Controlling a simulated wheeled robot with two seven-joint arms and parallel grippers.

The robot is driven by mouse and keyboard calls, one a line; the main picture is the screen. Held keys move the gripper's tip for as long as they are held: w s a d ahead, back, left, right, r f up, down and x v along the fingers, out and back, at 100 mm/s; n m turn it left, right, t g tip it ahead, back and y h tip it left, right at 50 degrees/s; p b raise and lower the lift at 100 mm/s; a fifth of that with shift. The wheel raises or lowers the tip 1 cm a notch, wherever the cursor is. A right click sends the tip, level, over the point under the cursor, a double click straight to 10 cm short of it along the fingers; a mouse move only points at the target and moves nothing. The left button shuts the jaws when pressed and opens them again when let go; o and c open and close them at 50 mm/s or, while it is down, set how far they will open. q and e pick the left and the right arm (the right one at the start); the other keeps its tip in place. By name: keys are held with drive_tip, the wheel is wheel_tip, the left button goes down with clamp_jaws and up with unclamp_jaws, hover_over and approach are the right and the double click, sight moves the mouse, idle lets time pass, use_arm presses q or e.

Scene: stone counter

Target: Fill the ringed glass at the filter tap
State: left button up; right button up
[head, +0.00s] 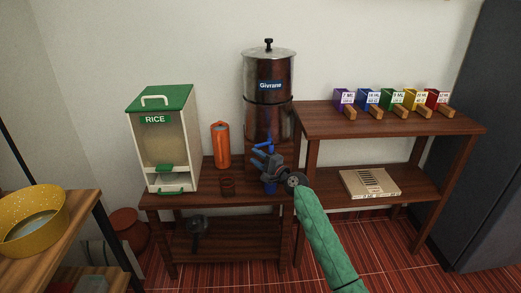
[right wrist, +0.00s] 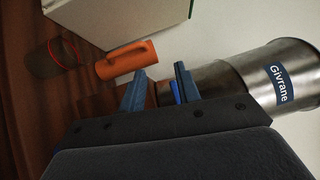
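The steel filter (head: 270,70) labelled Givrane stands at the back of the dark wooden stand; it also shows at the right of the right wrist view (right wrist: 235,85). Its blue tap (head: 268,147) is partly hidden by my right gripper (head: 262,162). In the right wrist view, my right gripper (right wrist: 160,88) has its fingers apart, with a blue piece of the tap (right wrist: 174,92) close to one finger. The small brownish glass (head: 227,187) stands upright on the stand, left of my gripper; the right wrist view shows its red ring (right wrist: 56,58). My left gripper is out of view.
An orange mug-like container (head: 221,146) stands behind the glass. The white-and-green rice dispenser (head: 163,140) is left of it. A shelf with several coloured boxes (head: 397,99) is on the right. A yellow bowl (head: 35,222) sits on a table at left.

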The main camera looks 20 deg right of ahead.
sight(260, 146)
drive_tip(key=shift+s+d+r+m+h, duration=0.65)
drive_tip(key=shift+d+m+h, duration=1)
drive_tip(key=shift+h, duration=1.55)
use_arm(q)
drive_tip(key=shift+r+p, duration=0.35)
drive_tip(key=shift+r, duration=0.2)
use_arm(e)
drive_tip(key=shift+n, duration=0.35)
drive_tip(key=shift+w+d, duration=0.1)
drive_tip(key=shift+w, duration=3.6)
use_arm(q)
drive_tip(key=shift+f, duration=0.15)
use_arm(e)
clamp_jaws()
